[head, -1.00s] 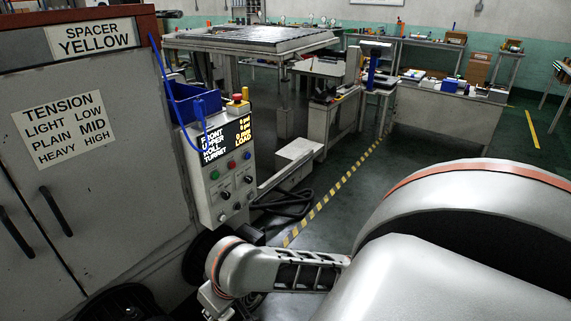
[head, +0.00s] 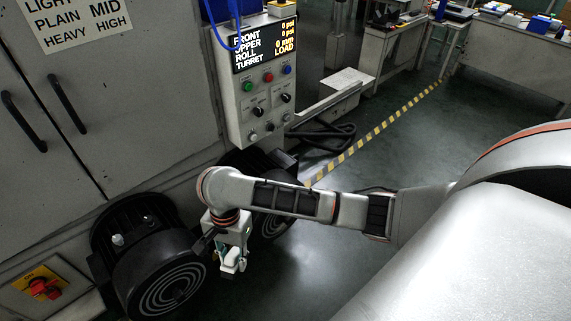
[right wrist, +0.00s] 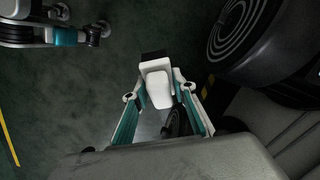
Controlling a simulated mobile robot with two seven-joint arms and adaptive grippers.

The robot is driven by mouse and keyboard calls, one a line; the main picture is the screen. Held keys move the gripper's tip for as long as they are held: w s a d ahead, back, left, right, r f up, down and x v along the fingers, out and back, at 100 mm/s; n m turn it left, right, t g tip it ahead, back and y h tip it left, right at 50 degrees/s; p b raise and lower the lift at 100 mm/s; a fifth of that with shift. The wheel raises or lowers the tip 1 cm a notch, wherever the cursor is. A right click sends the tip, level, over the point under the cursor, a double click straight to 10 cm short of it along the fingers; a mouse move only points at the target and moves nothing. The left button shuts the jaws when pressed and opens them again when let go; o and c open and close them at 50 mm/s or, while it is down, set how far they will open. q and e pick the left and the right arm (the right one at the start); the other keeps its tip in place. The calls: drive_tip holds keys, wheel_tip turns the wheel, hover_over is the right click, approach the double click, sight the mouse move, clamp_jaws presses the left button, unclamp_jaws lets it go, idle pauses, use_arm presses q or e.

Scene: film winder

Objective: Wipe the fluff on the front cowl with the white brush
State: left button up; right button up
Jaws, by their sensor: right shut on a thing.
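My right gripper (head: 233,264) hangs over the floor, right of the near dark motor cowl, in the head view. In the right wrist view its teal fingers (right wrist: 160,98) are shut on the white brush (right wrist: 158,88), which has a dark end. The near cowl (head: 165,285) is black with pale concentric rings on its face; a ringed cowl also shows in the right wrist view (right wrist: 238,40), apart from the brush. A small pale tuft, perhaps the fluff (head: 118,240), is on the near cowl. What seems my left gripper (right wrist: 85,36) is at that view's upper left, its jaws unclear.
A second dark cowl (head: 272,222) is partly hidden behind my right arm. The control panel (head: 262,90) and grey cabinet (head: 120,110) stand behind. A red switch on a yellow plate (head: 43,287) is at the lower left. Floor right of the cowls is open.

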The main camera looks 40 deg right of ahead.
drive_tip(key=w+d+f+m+t+y+b, duration=0.2)
drive_tip(key=w+f+m+t+y+b, duration=0.15)
drive_tip(key=f+m, duration=0.5)
drive_tip(key=w+d+f+m+t+y+b, duration=0.25)
drive_tip(key=f+m+b, duration=0.25)
drive_tip(key=f, duration=0.6)
drive_tip(key=s+d+f+m+t+h+b, duration=0.2)
drive_tip(key=d+f+m+t+h+b, duration=0.5)
drive_tip(key=d+f+m, duration=0.7)
use_arm(q)
drive_tip(key=shift+s+d+f+n+t+h, duration=0.15)
drive_tip(key=shift+d+f+n, duration=0.4)
drive_tip(key=shift+d+n, duration=0.3)
drive_tip(key=shift+w+d+f+n+t+h, duration=0.1)
drive_tip(key=shift+d+f+n, duration=0.45)
drive_tip(key=shift+n, duration=0.55)
drive_tip(key=shift+s+d+f+n+t+h, duration=0.15)
drive_tip(key=shift+d+f+n, duration=0.35)
drive_tip(key=shift+d+n, duration=0.4)
use_arm(e)
drive_tip(key=w+d+n+t, duration=0.1)
drive_tip(key=w+d+n, duration=0.2)
drive_tip(key=w, duration=0.3)
drive_tip(key=shift+d+f+y, duration=0.35)
drive_tip(key=shift+d+y, duration=0.05)
drive_tip(key=shift+d, duration=0.4)
